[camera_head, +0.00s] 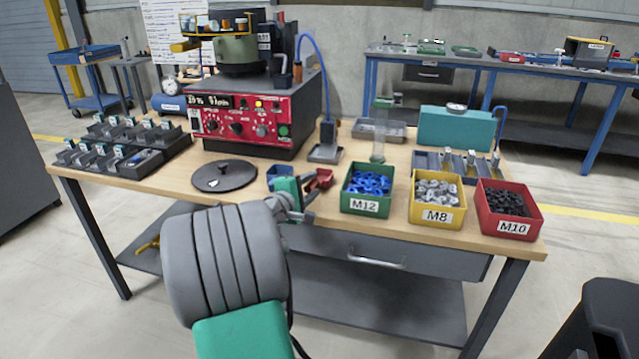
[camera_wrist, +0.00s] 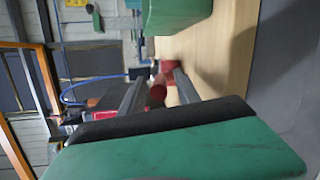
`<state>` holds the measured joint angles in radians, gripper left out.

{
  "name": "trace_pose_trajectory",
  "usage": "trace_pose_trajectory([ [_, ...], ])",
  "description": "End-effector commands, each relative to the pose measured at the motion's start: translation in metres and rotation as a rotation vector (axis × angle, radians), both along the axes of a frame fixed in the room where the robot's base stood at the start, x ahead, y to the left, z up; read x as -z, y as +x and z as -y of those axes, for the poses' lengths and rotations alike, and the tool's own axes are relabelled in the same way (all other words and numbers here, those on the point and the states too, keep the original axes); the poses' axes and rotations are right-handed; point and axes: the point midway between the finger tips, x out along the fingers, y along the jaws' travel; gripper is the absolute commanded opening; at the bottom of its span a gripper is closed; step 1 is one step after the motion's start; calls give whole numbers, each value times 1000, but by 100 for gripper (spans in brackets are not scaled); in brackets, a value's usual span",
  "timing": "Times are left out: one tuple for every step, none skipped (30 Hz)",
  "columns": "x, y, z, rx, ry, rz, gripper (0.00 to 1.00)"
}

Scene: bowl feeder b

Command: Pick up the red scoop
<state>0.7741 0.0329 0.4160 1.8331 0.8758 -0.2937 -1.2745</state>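The red scoop (camera_head: 320,179) lies near the front edge of the wooden workbench, left of the green M12 bin. My gripper (camera_head: 306,203) is at the bench's front edge, right by the scoop, and partly hides it. In the wrist view, my gripper (camera_wrist: 160,82) shows two dark fingers spread apart. Red parts of the scoop (camera_wrist: 157,93) show in the gap between them. I see no finger closed on the scoop; whether one touches it I cannot tell.
The green M12 bin (camera_head: 346,203), yellow M8 bin (camera_head: 437,217) and red M10 bin (camera_head: 508,225) stand to the right. A dark round lid (camera_head: 224,176) lies left. The red control box (camera_head: 240,128) stands behind.

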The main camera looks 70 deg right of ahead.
Motion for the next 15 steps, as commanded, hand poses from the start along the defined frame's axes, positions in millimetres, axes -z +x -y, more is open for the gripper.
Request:
trace_pose_trajectory([
  [0,0,0,0,0,0,33],
  [0,0,0,0,0,0,31],
  [0,0,0,0,0,0,28],
  [0,0,0,0,0,0,25],
  [0,0,0,0,0,0,23],
  [0,0,0,0,0,0,20],
  [0,0,0,0,0,0,17],
  [0,0,0,0,0,0,15],
  [0,0,0,0,0,0,11],
  [0,0,0,0,1,0,9],
  [0,0,0,0,1,0,6],
  [0,0,0,0,1,0,3],
  [0,0,0,0,1,0,1],
  [0,0,0,0,1,0,0],
  [0,0,0,0,1,0,0],
])
